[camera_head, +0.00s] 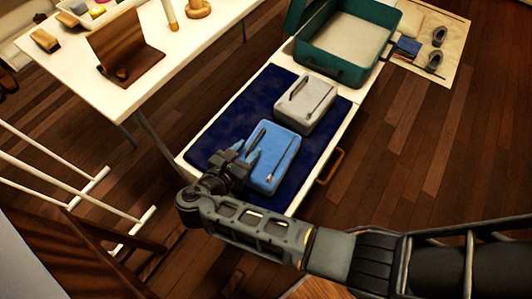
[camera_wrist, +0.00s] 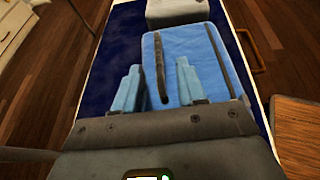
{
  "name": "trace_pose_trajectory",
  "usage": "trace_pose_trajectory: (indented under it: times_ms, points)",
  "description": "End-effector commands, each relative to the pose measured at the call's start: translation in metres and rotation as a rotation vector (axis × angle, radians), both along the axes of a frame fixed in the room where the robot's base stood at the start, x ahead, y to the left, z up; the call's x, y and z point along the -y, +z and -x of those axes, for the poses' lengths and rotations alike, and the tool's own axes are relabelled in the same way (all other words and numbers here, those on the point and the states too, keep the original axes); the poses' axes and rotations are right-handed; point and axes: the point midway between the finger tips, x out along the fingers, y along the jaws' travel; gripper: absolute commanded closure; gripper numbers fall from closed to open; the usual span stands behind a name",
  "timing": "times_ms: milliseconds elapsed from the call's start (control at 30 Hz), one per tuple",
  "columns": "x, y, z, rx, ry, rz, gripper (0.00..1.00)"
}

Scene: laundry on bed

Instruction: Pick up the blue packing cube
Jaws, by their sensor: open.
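The blue packing cube (camera_head: 272,165) lies flat on a dark blue mat on the bench. It has a dark strap handle near its left side and a dark zip line along its right. My gripper (camera_head: 247,152) is open over the cube's left part, at the near end of the handle. In the wrist view the blue cube (camera_wrist: 205,65) fills the middle. The two light blue fingers of my gripper (camera_wrist: 159,66) stand apart, with the dark handle between them in the picture. The fingers do not close on it. I cannot tell how far above the cube the fingertips are.
A grey packing cube (camera_head: 305,103) lies just behind the blue one. An open green suitcase (camera_head: 345,68) is at the bench's far end. A white table (camera_head: 160,32) with small items stands at left. A white rail (camera_head: 60,155) is at the lower left. Shoes (camera_head: 438,36) lie on a mat.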

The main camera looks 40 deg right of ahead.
Motion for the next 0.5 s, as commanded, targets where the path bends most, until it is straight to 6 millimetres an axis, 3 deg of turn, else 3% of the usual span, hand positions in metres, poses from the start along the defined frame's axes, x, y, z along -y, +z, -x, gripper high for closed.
trace_pose_trajectory:
  times_ms: [300,500]
  points:
    - [0.036,-0.013,-0.016,-0.001,-0.003,-0.001,0.6]
    - [0.046,-0.017,-0.021,0.0,0.0,0.0,0.6]
